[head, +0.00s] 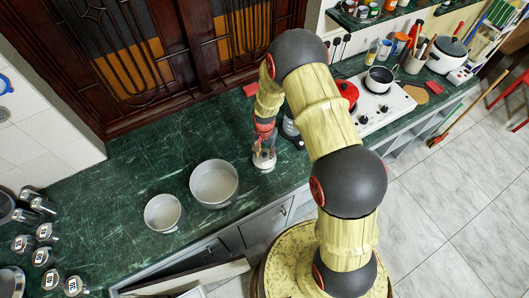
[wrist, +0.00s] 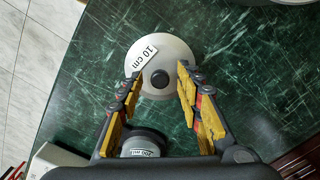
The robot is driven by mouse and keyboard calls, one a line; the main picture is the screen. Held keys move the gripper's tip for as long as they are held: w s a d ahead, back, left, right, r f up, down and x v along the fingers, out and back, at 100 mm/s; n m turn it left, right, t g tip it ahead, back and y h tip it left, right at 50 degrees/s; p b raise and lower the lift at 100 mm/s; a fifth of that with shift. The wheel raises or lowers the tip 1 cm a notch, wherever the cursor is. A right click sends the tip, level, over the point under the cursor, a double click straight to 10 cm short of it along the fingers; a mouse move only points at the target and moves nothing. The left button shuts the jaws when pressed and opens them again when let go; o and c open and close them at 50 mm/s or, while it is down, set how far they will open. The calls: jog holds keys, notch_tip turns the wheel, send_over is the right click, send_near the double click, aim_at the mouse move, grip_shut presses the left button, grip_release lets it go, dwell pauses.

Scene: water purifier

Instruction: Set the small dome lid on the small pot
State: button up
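A pale dome lid (wrist: 178,50) with a dark round knob (wrist: 160,79) and a "10 cm" label lies on the green counter in the wrist view. My gripper (wrist: 160,75) is over it, its two yellow fingers apart on either side of the knob with a gap to it. In the head view my gripper (head: 264,155) points down at the counter, and the lid beneath is mostly hidden. The smaller open pot (head: 163,212) stands left of it near the front edge. A larger open pot (head: 214,183) stands between them.
A dark round item with a label (wrist: 142,143) sits close by my gripper's left finger. Several labelled metal jars (head: 45,232) stand at the far left. A white stove (head: 385,105) with a red pot (head: 347,91) is at the right. The counter behind the pots is clear.

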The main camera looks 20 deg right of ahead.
jog(key=shift+r+p, duration=0.5)
jog(key=shift+r, duration=0.1)
notch_tip(320, 180, up, 12)
jog(key=b, duration=0.1)
notch_tip(320, 180, up, 11)
jog(key=n+t, duration=0.1)
send_over(265, 154)
jog(key=s, duration=0.1)
jog(key=s+r+n+t, duration=0.15)
jog(key=s+r, duration=0.35)
jog(key=r, duration=0.6)
jog(key=s+r+n+t, duration=0.1)
jog(key=s+r+n, duration=0.1)
jog(key=s+r, duration=0.4)
jog(key=s+r+n+t, duration=0.2)
jog(key=s+r, duration=0.4)
jog(key=s, duration=0.7)
jog(key=shift+s+r+n, duration=0.15)
jog(key=shift+r+n, duration=0.1)
jog(key=shift+n, duration=0.4)
